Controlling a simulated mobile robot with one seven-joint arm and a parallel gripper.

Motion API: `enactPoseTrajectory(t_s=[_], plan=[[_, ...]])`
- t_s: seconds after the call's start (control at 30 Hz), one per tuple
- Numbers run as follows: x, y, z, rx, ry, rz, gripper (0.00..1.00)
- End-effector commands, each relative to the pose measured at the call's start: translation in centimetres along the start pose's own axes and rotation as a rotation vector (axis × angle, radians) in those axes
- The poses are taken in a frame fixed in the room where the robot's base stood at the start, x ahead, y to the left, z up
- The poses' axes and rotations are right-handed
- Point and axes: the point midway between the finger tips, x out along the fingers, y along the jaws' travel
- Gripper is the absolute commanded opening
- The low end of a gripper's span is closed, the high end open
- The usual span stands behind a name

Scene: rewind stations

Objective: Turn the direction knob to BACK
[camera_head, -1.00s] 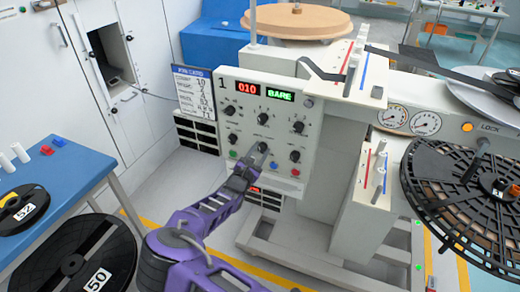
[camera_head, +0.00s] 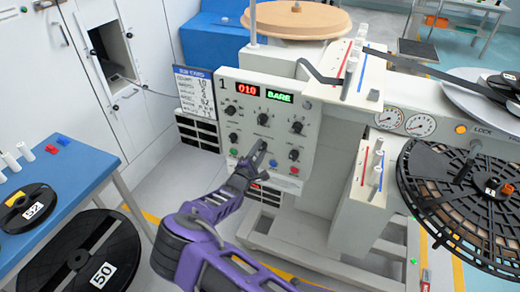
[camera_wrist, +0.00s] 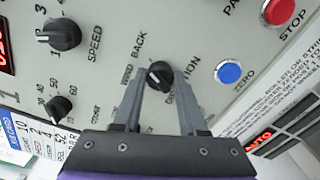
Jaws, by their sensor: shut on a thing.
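The direction knob (camera_wrist: 160,74) is a small black round knob on the pale control panel (camera_head: 228,84). In the wrist view it sits between the two grey fingers of my gripper (camera_wrist: 158,80), which are shut on it. The word BACK is printed above and left of the knob, and DIRECTION is partly covered by the right finger. A pale mark shows on the knob's face, but its exact pointing is hard to tell. In the head view my gripper (camera_head: 258,150) reaches the lower middle of the panel and hides the knob.
The black SPEED knob (camera_wrist: 58,34), blue ZERO button (camera_wrist: 228,72) and red STOP button (camera_wrist: 278,11) are close by on the panel. The display (camera_head: 247,88) reads 010 and BARE. A blue table (camera_head: 75,180) stands left, and a large reel (camera_head: 465,190) is at the right.

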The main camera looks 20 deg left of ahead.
Motion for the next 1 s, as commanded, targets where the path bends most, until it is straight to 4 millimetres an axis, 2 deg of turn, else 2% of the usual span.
enactPoseTrajectory(t_s=[0.3, 0.7, 0.73, 0.87, 0.9, 1.0], plan=[[-0.06, -0.07, -0.07, 0.073, 0.001, -0.002, 0.00], [-0.07, -0.07, -0.08, 0.079, 0.001, -0.002, 0.00], [-0.06, -0.07, -0.08, 0.079, 0.001, -0.002, 0.45], [-0.05, -0.05, -0.06, 0.078, 0.001, -0.001, 0.68], [-0.04, -0.05, -0.06, 0.078, 0.001, -0.001, 0.71], [-0.03, -0.03, -0.04, 0.077, 0.001, -0.001, 0.71]])
